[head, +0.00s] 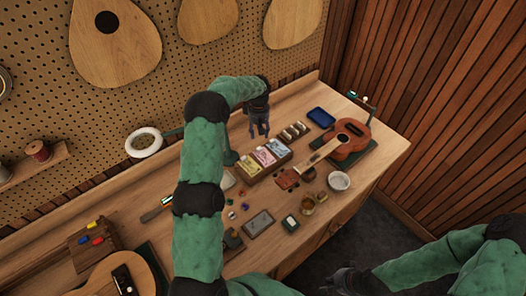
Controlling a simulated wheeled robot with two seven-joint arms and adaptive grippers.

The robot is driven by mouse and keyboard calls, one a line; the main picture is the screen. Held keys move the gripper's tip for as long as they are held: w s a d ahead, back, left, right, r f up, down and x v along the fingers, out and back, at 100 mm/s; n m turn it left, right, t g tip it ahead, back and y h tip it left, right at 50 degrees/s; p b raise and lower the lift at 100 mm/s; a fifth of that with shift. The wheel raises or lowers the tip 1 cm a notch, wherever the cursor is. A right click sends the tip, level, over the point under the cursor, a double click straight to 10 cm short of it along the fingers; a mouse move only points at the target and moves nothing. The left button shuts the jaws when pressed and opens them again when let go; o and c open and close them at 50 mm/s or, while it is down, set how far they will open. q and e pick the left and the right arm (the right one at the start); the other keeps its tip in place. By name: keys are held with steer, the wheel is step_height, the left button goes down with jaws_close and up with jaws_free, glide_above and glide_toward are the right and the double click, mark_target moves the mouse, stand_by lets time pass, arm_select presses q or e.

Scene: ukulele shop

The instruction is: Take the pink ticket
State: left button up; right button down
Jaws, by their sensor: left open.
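The pink ticket (264,156) stands in the middle of a small wooden box (263,170) on the workbench. It sits between a yellow-green ticket (248,166) on the left and a pale blue ticket (278,147) on the right. My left gripper (259,133) points down just behind and above the box, open and apart from the pink ticket as far as I can see. My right gripper (343,283) is low at the bottom edge, off the bench; its fingers are too dark to read.
A ukulele (349,140) lies right of the box. Small jars and parts lie in front. A guitar body (133,272) is at lower left. My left arm hides part of the bench.

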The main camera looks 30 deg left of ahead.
mark_target(265, 155)
arm_select(q)
step_height(265, 155, down, 4)
steer(key=shift+w+a+f, duration=0.1)
steer(key=shift+a, duration=0.05)
steer(key=shift+s+f+p, duration=0.2)
steer(key=shift+f+p, duration=0.15)
steer(key=shift+f, duration=0.15)
step_height(265, 155, down, 4)
steer(key=shift+s+f+p, duration=0.1)
steer(key=shift+s+p, duration=0.05)
steer(key=shift+p, duration=0.2)
steer(key=c, duration=0.9)
